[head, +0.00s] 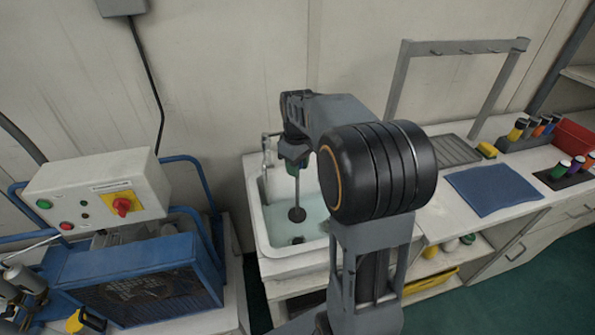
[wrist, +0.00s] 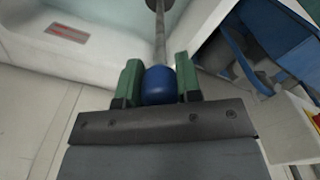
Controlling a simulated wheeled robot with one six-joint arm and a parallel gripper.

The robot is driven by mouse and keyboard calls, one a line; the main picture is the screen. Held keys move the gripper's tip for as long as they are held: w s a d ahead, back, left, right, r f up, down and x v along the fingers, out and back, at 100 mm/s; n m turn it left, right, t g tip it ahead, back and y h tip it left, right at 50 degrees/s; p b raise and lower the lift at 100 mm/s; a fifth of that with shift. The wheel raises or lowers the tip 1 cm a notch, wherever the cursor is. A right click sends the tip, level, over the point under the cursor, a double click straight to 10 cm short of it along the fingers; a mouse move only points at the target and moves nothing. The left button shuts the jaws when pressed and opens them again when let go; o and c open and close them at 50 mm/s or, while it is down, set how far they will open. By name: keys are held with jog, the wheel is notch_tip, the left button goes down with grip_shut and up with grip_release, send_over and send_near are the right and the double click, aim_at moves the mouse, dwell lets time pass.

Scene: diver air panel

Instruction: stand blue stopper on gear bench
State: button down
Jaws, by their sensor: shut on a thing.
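My gripper (head: 294,163) hangs over the white sink (head: 262,232) in the head view. In the wrist view its green fingers (wrist: 158,84) are shut on the round blue knob of the blue stopper (wrist: 159,86). A thin grey rod runs from the knob to a dark disc, which shows in the head view (head: 297,214), hanging upright above the basin floor. The blue knob is hidden in the head view. The white bench (head: 433,190) right of the sink, probably the gear bench, carries a blue mat (head: 493,189).
A grey frame with hooks (head: 465,47) and a ribbed tray (head: 452,149) stand at the bench's back. Several coloured bottles (head: 530,130) and a red box (head: 575,136) are at the right. A blue-framed machine (head: 140,280) stands left. A tap (head: 267,150) rises behind the sink.

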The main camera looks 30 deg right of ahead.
notch_tip(320, 180, up, 8)
jog(key=p, duration=0.5)
jog(key=shift+f+p, duration=0.2)
jog(key=shift+p, duration=0.15)
jog(key=shift+f, duration=0.1)
